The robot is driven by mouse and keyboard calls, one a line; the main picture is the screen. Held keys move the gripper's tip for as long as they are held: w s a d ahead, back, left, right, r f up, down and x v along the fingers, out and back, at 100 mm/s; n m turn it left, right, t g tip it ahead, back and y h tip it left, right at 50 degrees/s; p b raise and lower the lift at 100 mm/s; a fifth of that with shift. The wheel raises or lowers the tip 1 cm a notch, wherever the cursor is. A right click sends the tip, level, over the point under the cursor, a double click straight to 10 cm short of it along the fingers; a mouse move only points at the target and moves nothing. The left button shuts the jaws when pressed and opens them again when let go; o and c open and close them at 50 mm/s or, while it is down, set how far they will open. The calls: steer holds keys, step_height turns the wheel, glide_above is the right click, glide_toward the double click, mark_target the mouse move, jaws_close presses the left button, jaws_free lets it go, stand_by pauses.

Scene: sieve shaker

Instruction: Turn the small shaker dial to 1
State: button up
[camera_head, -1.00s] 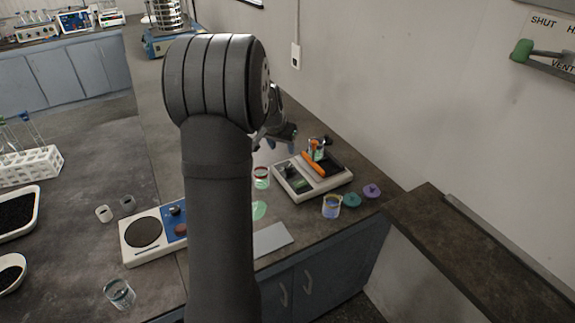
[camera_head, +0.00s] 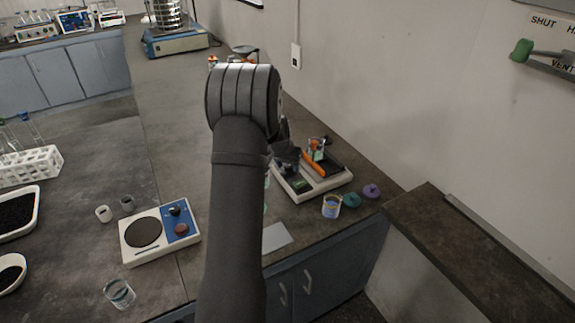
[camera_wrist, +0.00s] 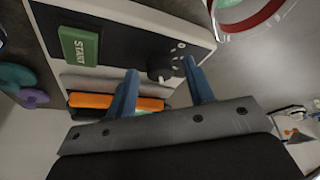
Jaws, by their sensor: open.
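The small shaker (camera_head: 304,194) is a pale box on the bench with an orange bar on top, right of my arm in the head view. In the wrist view its black panel (camera_wrist: 118,48) carries a green START button (camera_wrist: 80,45) and the black dial (camera_wrist: 159,62), which has a white pointer mark and pale dots beside it. My gripper (camera_wrist: 160,70) is open, its two blue fingers apart with the dial between their tips. I cannot tell whether either finger touches it, and the scale numbers are too small to read. In the head view my gripper (camera_head: 286,153) is at the shaker's upper left, and the dial is hidden.
A red-rimmed glass jar (camera_wrist: 245,18) is close to the right finger. A small jar (camera_head: 331,206) and teal and purple lids (camera_head: 371,191) lie right of the shaker. A white and blue plate device (camera_head: 160,235) stands to the left. A sieve stack stands far back.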

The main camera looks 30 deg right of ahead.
steer(key=shift+c, duration=0.3)
steer(key=c, duration=0.9)
steer(key=n+y, duration=0.1)
steer(key=n, duration=0.2)
steer(key=n+t, duration=0.1)
steer(key=n, duration=0.1)
steer(key=shift+s+d+n+y, duration=0.2)
steer(key=shift+n+y, duration=0.2)
steer(key=n+y, duration=0.1)
steer(key=n, duration=0.3)
steer(key=n+y, duration=0.1)
steer(key=n, duration=0.1)
steer(key=shift+d+n+t+y, duration=0.25)
steer(key=shift+n+t+y, duration=0.05)
steer(key=shift+n+t, duration=0.1)
